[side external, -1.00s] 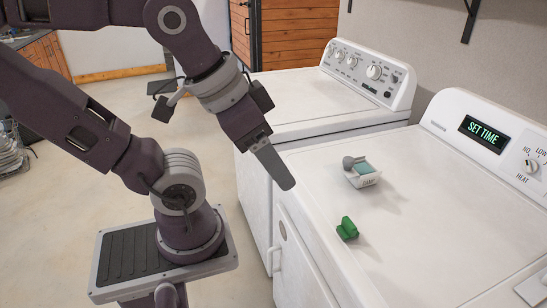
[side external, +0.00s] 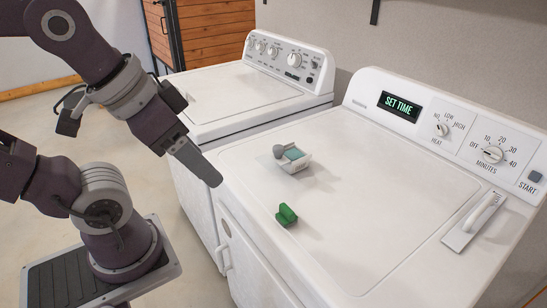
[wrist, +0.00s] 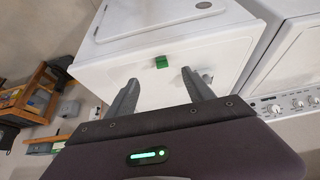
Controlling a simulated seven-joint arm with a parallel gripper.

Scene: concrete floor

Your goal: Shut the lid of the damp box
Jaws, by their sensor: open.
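The damp box (side external: 297,165) is a small white open-topped box with a teal inside, on the white appliance top. A round grey piece (side external: 279,150) is at its left side, with a pale flat part beneath; I cannot tell whether this is the lid. A green block-like object (side external: 286,216) stands nearer the front edge and also shows in the wrist view (wrist: 161,62). My gripper (side external: 207,176) is left of the box, beside the appliance's front-left edge. In the wrist view its two fingers (wrist: 162,88) are apart and empty.
The appliance top (side external: 380,215) is otherwise mostly clear, with a control panel (side external: 440,125) along its back. A handled white piece (side external: 473,222) is at the right. A second white appliance (side external: 235,92) stands to the left. Concrete floor lies in front.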

